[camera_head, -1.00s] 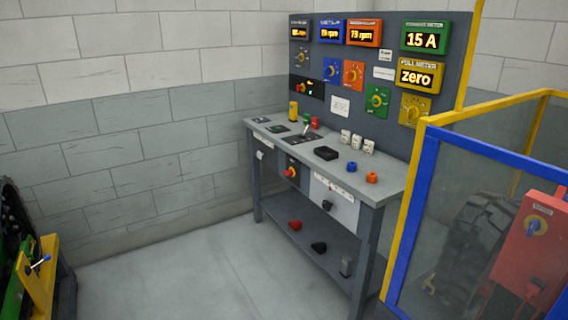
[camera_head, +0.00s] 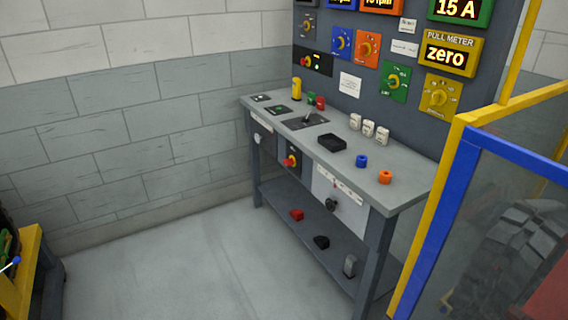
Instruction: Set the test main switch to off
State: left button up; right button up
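No label that names the test main switch can be read. A red rotary knob on a yellow plate (camera_head: 290,161) sits on the front face below the bench top. A second red knob on a black panel (camera_head: 310,63) is on the upright board behind the bench, with small yellow marks beside it. A black rotary knob (camera_head: 331,204) is on a light panel at the bench front. The positions of these knobs are too small to tell. Neither of my grippers shows in the head view.
The grey bench (camera_head: 400,187) holds a black tray (camera_head: 332,142), small white blocks, blue and orange rings and a yellow cylinder (camera_head: 296,88). A yellow and blue framed guard (camera_head: 440,200) stands at the right. The floor (camera_head: 190,265) left of the bench is clear.

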aim_at(288, 162)
jog(key=i+j+z, duration=0.25)
jog(key=i, duration=0.3)
jog(key=i+j+z, duration=0.25)
jog(key=i, duration=0.25)
jog(key=i+j+z, duration=0.25)
jog(key=i+j, duration=0.2)
